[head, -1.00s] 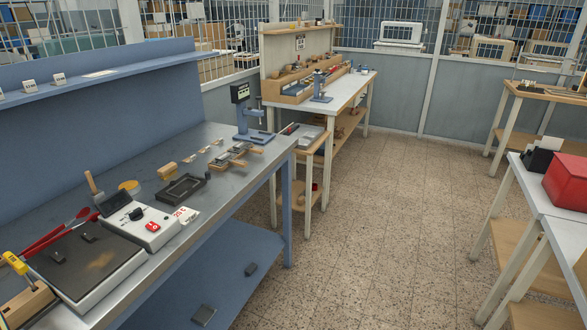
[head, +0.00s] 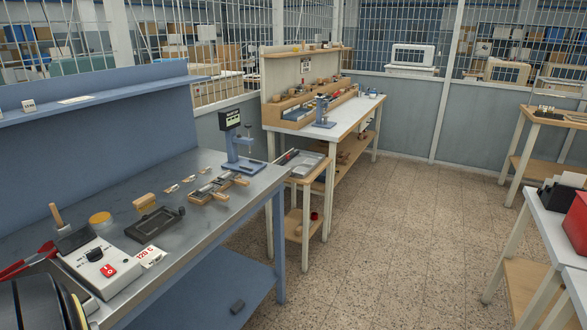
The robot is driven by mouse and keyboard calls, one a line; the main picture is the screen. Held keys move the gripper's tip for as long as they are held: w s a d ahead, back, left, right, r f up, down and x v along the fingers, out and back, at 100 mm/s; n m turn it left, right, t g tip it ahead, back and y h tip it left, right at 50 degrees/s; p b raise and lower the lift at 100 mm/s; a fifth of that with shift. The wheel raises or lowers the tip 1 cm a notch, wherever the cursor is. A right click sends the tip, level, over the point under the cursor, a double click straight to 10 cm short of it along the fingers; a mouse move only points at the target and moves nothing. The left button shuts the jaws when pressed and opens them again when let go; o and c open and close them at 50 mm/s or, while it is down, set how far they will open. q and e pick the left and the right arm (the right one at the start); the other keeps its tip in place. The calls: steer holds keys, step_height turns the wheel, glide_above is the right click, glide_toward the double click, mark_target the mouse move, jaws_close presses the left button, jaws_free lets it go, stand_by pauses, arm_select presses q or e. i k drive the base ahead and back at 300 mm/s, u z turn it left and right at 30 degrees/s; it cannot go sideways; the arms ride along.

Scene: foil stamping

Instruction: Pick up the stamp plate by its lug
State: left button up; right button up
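No stamp plate with a lug can be made out for certain in the head view. A black rectangular frame (head: 155,224) with a small tab at its right end lies flat on the steel bench top. The white control box (head: 103,266) of the hot plate stands left of it, with a black knob, a red switch and a card reading 120 C. Neither gripper is in view.
A wooden block (head: 145,201), a yellow round tin (head: 100,218) and a wood-handled jig (head: 217,188) are on the bench. A blue stand with a display (head: 237,145) is at its far end. The floor aisle is clear.

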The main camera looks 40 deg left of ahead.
mark_target(208, 188)
steer(key=u, duration=0.2)
steer(key=i, duration=1.95)
steer(key=u, duration=1.05)
steer(key=i, duration=1.45)
steer(key=u, duration=1.15)
